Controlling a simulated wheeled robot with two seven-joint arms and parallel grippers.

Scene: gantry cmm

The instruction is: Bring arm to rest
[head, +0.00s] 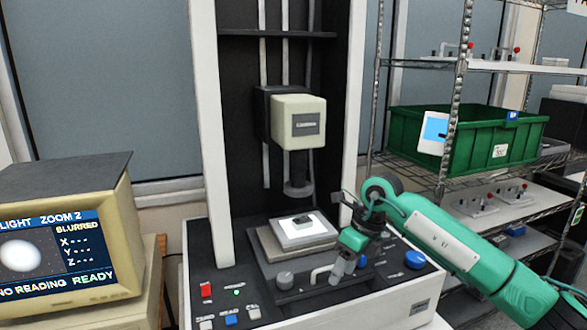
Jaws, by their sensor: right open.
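My right arm comes in from the right, green with dark joints. Its right gripper (340,268) points down over the front right of the measuring machine's base, close to the stage (262,244) and its front handle. The jaws are open and I see nothing between them. A small dark part (303,219) lies on the lit white plate (318,233) on the stage, left of the gripper and apart from it. My left gripper is not in the picture.
The machine's head (298,122) hangs above the stage between white columns. Buttons and knobs line the base front, including a blue knob (415,259). A monitor (60,255) reading BLURRED stands left. A green crate (480,140) sits on the wire rack right.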

